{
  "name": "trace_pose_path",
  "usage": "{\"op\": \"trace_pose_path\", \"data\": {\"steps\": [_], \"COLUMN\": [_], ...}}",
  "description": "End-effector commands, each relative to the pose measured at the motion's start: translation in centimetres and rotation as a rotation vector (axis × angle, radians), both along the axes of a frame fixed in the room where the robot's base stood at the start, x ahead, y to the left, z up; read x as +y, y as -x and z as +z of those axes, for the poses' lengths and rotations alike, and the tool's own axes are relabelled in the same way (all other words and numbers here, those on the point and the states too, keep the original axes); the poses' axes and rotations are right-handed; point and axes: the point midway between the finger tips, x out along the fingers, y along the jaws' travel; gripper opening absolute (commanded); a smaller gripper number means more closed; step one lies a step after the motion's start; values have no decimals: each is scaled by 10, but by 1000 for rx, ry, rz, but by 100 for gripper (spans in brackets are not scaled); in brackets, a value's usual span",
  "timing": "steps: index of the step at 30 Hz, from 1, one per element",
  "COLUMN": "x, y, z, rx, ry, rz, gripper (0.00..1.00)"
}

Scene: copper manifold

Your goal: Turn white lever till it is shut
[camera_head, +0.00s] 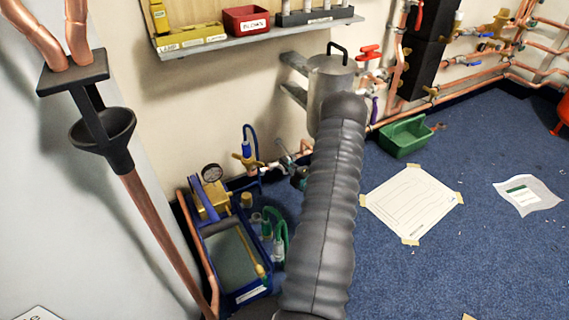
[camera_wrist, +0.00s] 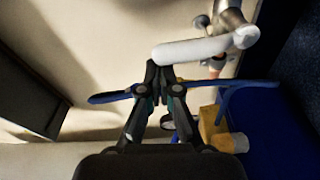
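The white lever (camera_wrist: 195,48) shows in the wrist view as a pale rounded bar, joined at its right end to a grey metal fitting (camera_wrist: 232,18). My gripper (camera_wrist: 159,70) points at it from below. Its two dark fingers converge with the tips together, close to the lever's left part. I cannot tell whether they touch it. Nothing shows held between the tips. A blue handle (camera_wrist: 110,97) runs across behind the fingers. In the head view my dark sleeved arm hides much of the area, and I cannot make out the white lever clearly.
A brass block (camera_wrist: 212,128) and blue surface lie right of the fingers. Copper pipes line the wall.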

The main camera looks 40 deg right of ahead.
Motion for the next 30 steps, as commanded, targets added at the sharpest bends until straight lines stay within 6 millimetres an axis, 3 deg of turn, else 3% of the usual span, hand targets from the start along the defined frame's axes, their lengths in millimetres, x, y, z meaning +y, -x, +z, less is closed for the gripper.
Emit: {"op": "trace_pose_path", "data": {"steps": [8,17,30], "x": [-2,40,40], "y": [-2,-15,64], "z": [5,12,6], "rx": [-6,-2,1], "ry": [8,1,-1], "rz": [-12,5,-5], "gripper": [0,0,0]}}
